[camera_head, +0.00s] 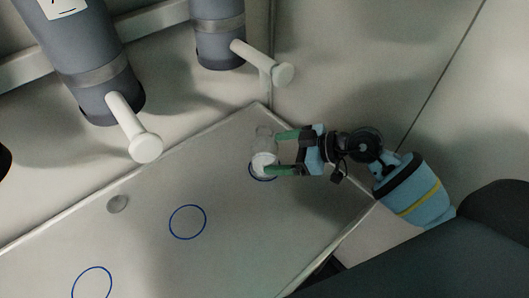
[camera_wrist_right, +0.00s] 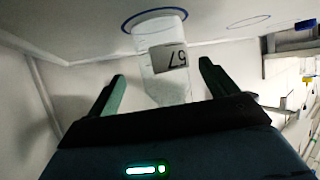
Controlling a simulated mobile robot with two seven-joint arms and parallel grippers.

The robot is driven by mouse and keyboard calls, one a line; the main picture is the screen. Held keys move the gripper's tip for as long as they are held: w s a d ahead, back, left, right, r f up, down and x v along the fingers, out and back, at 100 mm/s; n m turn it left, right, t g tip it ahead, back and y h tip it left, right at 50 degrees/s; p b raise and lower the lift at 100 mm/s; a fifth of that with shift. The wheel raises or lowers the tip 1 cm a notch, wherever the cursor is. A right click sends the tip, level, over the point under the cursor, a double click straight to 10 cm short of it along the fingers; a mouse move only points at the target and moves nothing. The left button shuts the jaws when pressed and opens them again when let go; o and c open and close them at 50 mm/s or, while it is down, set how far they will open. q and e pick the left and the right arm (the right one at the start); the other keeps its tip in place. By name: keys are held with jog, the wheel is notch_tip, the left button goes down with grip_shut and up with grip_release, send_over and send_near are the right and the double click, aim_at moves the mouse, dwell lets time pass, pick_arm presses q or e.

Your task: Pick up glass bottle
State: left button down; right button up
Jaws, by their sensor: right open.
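A clear glass bottle (camera_head: 263,150) stands on a blue ring at the far right corner of the pale table (camera_head: 150,245). In the right wrist view the bottle (camera_wrist_right: 168,85) carries a label reading 57 and appears upside down, between the fingers. My right gripper (camera_head: 281,152) is open, with its green fingers on either side of the bottle in the head view. In the right wrist view, gaps show between the bottle and both fingers (camera_wrist_right: 162,80). My left gripper is not in view.
Two empty blue rings (camera_head: 188,205) (camera_head: 92,268) mark the table, with a round drain (camera_head: 117,203) near its back edge. Two large grey cylinders (camera_head: 80,50) (camera_head: 217,30) with white pegs (camera_head: 146,147) (camera_head: 282,73) hang above the table's back side. Walls stand close behind and right.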

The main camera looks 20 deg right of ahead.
aim_at(264, 153)
jog(key=x, duration=0.4)
jog(key=shift+a, duration=0.3)
jog(key=c, duration=1.3)
jog(key=shift+r, duration=0.1)
jog(key=shift+c, duration=0.2)
jog(key=shift+r, duration=0.1)
